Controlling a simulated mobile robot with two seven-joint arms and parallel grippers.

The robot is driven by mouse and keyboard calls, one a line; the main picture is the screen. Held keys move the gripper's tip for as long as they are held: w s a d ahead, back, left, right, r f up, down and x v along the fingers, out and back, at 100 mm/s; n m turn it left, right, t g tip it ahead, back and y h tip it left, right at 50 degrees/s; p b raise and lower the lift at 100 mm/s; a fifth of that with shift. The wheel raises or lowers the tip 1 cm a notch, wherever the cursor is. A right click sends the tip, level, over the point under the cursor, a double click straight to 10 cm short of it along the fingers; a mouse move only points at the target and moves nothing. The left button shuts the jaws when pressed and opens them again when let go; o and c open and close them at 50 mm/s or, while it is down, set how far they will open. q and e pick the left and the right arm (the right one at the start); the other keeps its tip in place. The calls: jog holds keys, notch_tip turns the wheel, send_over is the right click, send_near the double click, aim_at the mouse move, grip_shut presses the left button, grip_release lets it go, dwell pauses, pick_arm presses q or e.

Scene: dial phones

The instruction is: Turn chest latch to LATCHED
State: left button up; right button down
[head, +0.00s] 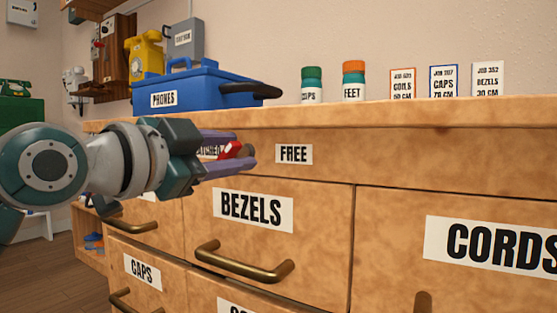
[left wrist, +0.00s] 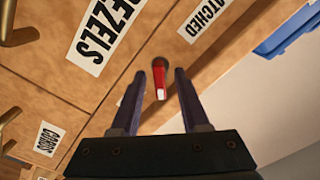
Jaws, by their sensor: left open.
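The chest latch is a short red lever with a white tip, on the wooden chest's top rail; it shows in the head view (head: 232,150) and in the left wrist view (left wrist: 161,82). My left gripper (head: 248,158) is open at the latch. In the left wrist view its two purple fingers (left wrist: 160,74) stand one on each side of the lever, with gaps visible. The FREE label (head: 294,154) is right of the latch. The LATCHED label (head: 209,153) is mostly hidden behind my gripper; it shows partly in the left wrist view (left wrist: 205,17). My right gripper is out of view.
Below the rail are drawers with brass handles (head: 244,262), including the BEZELS (head: 252,209) and CORDS (head: 490,246) drawers. On top stand a blue PHONES box (head: 200,88), two jars (head: 353,82) and several cards (head: 444,82).

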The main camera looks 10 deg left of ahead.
pick_arm(q)
grip_shut()
dwell(0.4)
